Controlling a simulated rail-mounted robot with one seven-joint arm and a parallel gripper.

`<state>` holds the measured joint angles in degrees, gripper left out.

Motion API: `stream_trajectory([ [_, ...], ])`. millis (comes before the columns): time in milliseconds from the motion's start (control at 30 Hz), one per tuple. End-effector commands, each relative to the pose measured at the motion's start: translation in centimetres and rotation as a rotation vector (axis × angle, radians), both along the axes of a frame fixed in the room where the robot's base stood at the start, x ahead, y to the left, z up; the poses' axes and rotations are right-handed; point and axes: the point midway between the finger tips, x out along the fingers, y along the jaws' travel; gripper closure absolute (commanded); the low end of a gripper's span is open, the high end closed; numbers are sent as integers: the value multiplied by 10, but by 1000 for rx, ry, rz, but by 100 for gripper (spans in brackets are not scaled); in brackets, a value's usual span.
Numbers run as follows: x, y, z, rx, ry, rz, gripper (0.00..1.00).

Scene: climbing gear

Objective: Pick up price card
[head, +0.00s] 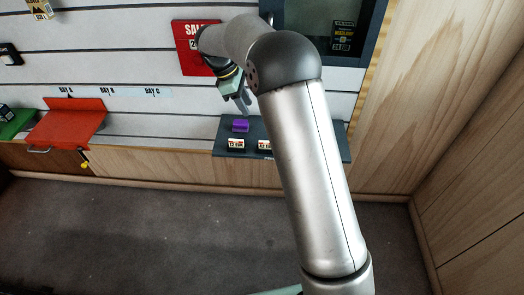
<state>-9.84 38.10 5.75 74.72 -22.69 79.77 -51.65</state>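The left card (236,144) shows fully, and the right card (264,145) is partly cut off by my arm. The labels look like prices, but the print is too small to read surely. My gripper (242,104) points down above the shelf, just above a purple block (240,125), and is apart from the cards. Its grey fingers show small and from the side, so I cannot tell whether they are open. Nothing is visible between them.
A red SALE sign (186,40) hangs on the slatted wall behind my wrist. A dark-framed panel (372,44) with a small labelled box is at upper right. A red tilted shelf (70,120) and a green one (15,122) are at left. My arm hides the shelf's middle right.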

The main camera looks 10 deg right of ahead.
Motion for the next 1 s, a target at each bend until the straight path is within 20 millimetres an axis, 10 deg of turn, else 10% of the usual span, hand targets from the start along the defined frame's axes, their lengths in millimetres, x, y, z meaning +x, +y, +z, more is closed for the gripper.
stream_trajectory([
  [633,-3,-36,-104,-9,15,29,65],
  [1000,-5,-46,-130,-8,15,29,65],
])
